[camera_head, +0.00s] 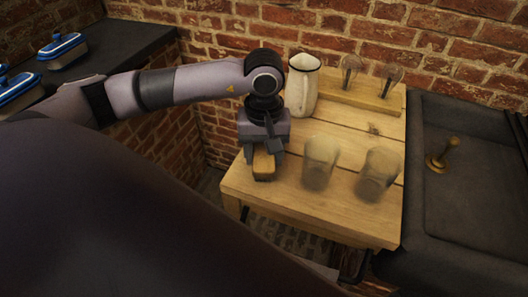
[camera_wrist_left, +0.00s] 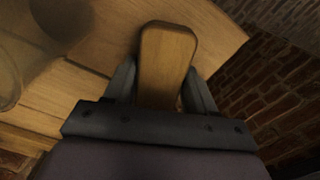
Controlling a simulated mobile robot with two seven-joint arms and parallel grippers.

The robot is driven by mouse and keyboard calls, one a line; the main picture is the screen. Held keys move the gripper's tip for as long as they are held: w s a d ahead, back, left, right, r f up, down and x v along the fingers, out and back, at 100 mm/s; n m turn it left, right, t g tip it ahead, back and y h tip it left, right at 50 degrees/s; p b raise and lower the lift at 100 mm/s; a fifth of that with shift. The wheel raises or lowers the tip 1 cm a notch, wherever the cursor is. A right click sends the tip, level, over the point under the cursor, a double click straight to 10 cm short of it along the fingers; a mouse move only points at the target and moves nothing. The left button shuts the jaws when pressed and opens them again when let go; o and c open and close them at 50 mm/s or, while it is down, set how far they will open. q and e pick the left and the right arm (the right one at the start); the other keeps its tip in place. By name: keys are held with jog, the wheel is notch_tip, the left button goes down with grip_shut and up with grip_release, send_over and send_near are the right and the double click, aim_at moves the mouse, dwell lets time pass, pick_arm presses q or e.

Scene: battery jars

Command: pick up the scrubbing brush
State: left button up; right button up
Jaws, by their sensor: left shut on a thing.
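The scrubbing brush (camera_head: 263,166) is a small wooden block at the left side of the wooden table (camera_head: 330,215). My left gripper (camera_head: 263,150) comes down on it from above and is shut on it. In the left wrist view the brush's wooden back (camera_wrist_left: 167,58) stands between my two fingers (camera_wrist_left: 160,85). I cannot tell whether the brush touches the table; its underside is hidden. My right gripper does not show.
Two glass jars (camera_head: 320,162) (camera_head: 377,173) stand right of the brush. A white jug (camera_head: 302,84) and a wooden rack (camera_head: 358,95) with two glass pieces stand behind. A dark sink (camera_head: 475,165) is at right.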

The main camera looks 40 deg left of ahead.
aim_at(264, 152)
pick_arm(q)
notch_tip(264, 152, up, 20)
jog(key=shift+p, duration=0.45)
jog(key=shift+o, duration=1.4)
